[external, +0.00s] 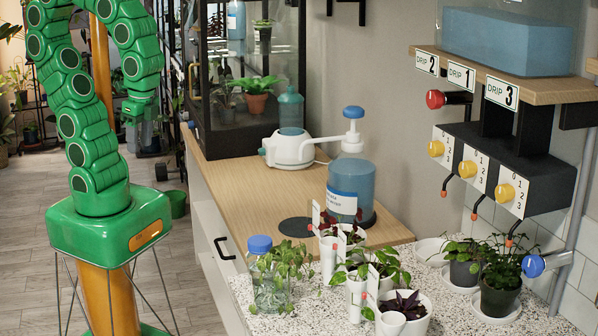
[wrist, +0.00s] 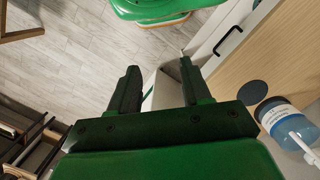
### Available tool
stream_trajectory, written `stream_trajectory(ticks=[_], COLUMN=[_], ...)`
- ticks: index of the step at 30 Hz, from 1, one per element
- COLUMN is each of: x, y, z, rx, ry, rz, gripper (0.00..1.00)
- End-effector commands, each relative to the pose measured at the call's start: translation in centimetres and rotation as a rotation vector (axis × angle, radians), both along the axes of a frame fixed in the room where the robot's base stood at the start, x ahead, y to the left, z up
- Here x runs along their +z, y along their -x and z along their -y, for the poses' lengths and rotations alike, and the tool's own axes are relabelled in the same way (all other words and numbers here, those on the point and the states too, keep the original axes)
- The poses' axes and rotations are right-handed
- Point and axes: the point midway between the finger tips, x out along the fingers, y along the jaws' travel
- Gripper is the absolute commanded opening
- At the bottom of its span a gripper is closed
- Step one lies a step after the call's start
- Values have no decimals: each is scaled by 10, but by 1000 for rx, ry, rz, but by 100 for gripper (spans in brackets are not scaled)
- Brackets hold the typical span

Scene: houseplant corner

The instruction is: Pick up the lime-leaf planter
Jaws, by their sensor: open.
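No plant is labelled lime-leaf, and I cannot tell for sure which one is the lime-leaf planter. A light-green leafy plant in a dark pot (external: 465,272) stands on a white saucer at the right of the speckled counter. A darker green plant in a dark pot (external: 499,297) stands in front of it. White pots with green and purple leaves (external: 405,312) stand nearer the middle. My gripper (external: 140,118) hangs at the upper left, far from these plants. In the wrist view my gripper (wrist: 157,76) is open, with nothing held; no plant shows there.
A wooden counter (external: 225,185) holds a white pump device (external: 289,150) and a blue pump bottle (external: 350,190). A blue-capped jar with cuttings (external: 270,280) stands at the speckled counter's left. A drip dispenser (external: 490,165) overhangs the right plants. The floor (external: 185,270) is open at left.

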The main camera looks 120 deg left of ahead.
Motion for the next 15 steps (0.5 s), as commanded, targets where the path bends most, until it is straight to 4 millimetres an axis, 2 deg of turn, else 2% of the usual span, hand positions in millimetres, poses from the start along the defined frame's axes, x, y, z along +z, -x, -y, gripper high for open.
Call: stream_trajectory(ticks=[5, 11, 15], x=[4, 13, 21], y=[-32, -93, -142], z=[-9, -36, -62], rx=[54, 158, 241], ry=[16, 38, 55], rz=[46, 150, 237], gripper=[48, 48, 48])
